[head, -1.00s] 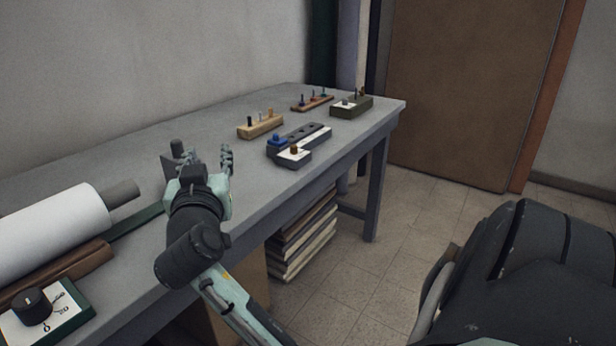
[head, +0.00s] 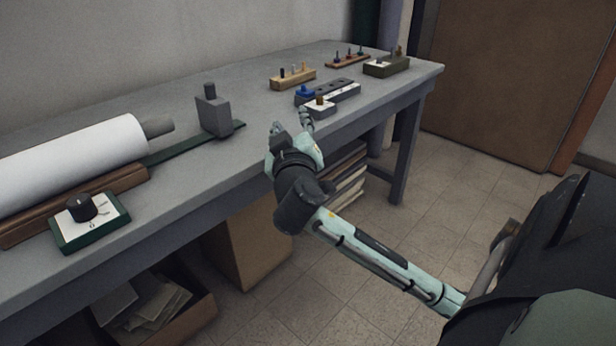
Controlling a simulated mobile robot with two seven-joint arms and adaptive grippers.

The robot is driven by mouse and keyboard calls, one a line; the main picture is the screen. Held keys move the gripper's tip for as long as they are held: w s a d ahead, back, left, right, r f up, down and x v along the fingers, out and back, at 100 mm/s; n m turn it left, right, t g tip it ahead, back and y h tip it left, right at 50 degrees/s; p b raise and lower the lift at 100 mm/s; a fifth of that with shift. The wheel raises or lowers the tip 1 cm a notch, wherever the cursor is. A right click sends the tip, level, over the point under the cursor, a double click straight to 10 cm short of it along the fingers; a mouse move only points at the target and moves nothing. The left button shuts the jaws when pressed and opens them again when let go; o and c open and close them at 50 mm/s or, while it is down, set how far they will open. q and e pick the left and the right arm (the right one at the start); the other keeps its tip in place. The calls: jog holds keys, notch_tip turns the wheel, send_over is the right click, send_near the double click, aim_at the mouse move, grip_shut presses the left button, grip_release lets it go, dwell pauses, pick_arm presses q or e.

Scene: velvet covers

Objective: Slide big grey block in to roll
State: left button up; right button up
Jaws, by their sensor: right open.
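The big grey block (head: 213,118), with a dark knob on top, stands upright on a flat green rail (head: 180,148) on the table. To its left lies the white roll (head: 70,160) with a grey end shaft (head: 159,127), on a brown cradle (head: 75,204). A gap separates the block from the shaft's end. My right gripper (head: 291,130) is open and empty at the table's front edge, to the right of the block and apart from it. My left gripper is out of view.
A green dial box (head: 89,222) sits in front of the roll. Peg racks (head: 292,80), a grey strip with a blue piece (head: 340,90) and an olive box (head: 387,66) stand toward the far right. The table (head: 240,75) is clear behind the block.

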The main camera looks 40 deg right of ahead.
jog(key=s+d+f+n+g+y, duration=0.1)
jog(key=s+f+n+g+y, duration=0.1)
jog(key=f, duration=0.9)
jog(key=shift+s+d+f+n+g, duration=0.15)
jog(key=shift+s+f+n+g, duration=0.2)
jog(key=shift+s+g, duration=0.2)
